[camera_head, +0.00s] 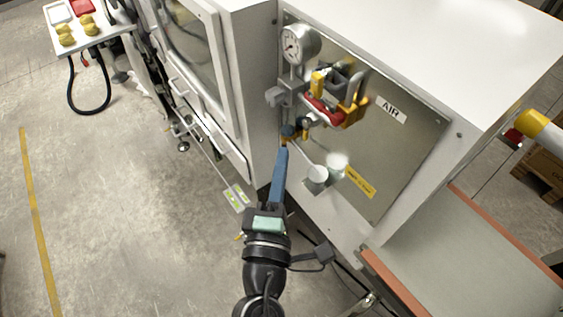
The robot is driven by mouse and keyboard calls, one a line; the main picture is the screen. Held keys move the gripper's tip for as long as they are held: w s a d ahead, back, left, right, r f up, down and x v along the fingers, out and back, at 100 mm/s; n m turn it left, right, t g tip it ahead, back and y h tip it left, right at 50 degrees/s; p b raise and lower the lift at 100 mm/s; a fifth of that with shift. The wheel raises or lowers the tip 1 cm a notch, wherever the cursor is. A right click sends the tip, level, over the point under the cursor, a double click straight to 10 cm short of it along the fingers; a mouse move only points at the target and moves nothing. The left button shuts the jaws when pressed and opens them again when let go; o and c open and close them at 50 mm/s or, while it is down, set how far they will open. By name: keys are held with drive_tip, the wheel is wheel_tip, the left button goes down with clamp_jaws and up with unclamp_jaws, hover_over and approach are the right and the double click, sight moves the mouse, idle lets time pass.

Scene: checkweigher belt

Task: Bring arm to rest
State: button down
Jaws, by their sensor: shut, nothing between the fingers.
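My gripper (281,154) is in the middle of the head view, at the end of my black arm. Its blue fingers are together with nothing visible between them. They point up the picture toward the lower left edge of the grey air panel (405,165). The fingertips lie just below the valve fittings in the picture; I cannot tell whether they touch anything. The panel carries a round pressure gauge (297,44), a red valve handle (323,111) with yellow parts, and a white "AIR" label (391,109).
A white cabinet (460,45) bears the panel. A cylindrical fitting (317,175) sticks out right of my gripper. A belt with orange edges (465,260) lies at lower right. A control box with yellow knobs (77,25) is at upper left. Open floor (120,210) lies left.

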drive_tip(key=shift+s+a, duration=0.1)
drive_tip(key=w+d+r+m+t+h+b, duration=0.1)
drive_tip(key=w+d+r+m+t, duration=0.1)
drive_tip(key=r+m, duration=0.65)
drive_tip(key=w+d+r+m+t+h+b, duration=0.1)
drive_tip(key=w+r+m+t+h, duration=0.15)
drive_tip(key=r, duration=1.15)
drive_tip(key=s+a+r+m+t+y, duration=0.1)
drive_tip(key=s+r+m+y, duration=0.1)
drive_tip(key=r, duration=0.4)
drive_tip(key=s+a+r+m+t+y, duration=0.1)
drive_tip(key=s+r+m+y, duration=0.1)
drive_tip(key=s+r, duration=0.2)
drive_tip(key=s+a+r+m+t+y+b, duration=0.1)
drive_tip(key=s+r, duration=0.3)
drive_tip(key=r, duration=0.6)
drive_tip(key=shift+a+m+t+y, duration=0.15)
drive_tip(key=shift+m+t+y, duration=0.45)
drive_tip(key=shift+y, duration=0.15)
drive_tip(key=shift+w, duration=0.1)
